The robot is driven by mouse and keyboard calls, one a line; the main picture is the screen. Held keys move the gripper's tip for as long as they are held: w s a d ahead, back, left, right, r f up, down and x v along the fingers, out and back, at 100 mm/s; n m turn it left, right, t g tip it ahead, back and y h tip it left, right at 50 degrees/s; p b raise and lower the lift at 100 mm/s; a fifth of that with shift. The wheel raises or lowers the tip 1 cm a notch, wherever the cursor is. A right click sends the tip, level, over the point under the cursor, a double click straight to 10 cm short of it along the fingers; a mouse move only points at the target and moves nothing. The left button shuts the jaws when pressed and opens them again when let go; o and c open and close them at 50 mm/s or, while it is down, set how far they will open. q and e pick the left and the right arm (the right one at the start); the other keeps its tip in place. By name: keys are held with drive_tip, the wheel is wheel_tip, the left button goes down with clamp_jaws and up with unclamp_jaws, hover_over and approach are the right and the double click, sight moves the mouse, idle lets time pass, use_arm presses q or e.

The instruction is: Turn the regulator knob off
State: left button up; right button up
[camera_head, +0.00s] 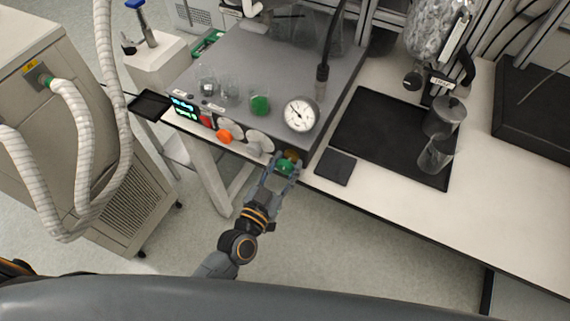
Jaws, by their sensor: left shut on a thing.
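The regulator knob looks to be the green knob (284,167) at the right end of the front panel of the grey bench unit (285,62). My left gripper (282,170) reaches up to it from below, with its fingers on both sides of the knob. It is shut on the green knob, which the fingers partly cover. A yellowish-brown part (291,155) shows just behind the knob. A round white pressure gauge (300,115) stands on the unit above it. My right gripper is not in view.
Left along the panel are an orange knob (223,136), white dials (260,141) and a lit display (183,105). Glassware (228,91) stands on the unit. A black mat (385,130) with clear vessels (436,153) lies right. Floor below the bench is free.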

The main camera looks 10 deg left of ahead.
use_arm(q)
drive_tip(key=n, duration=0.9)
drive_tip(key=shift+n, duration=0.3)
drive_tip(key=n, duration=0.5)
drive_tip(key=shift+a+f+n+b, duration=0.1)
drive_tip(key=shift+n+b, duration=0.2)
drive_tip(key=shift+b, duration=0.05)
drive_tip(key=n+b, duration=0.1)
drive_tip(key=n, duration=0.4)
drive_tip(key=o, duration=1.2)
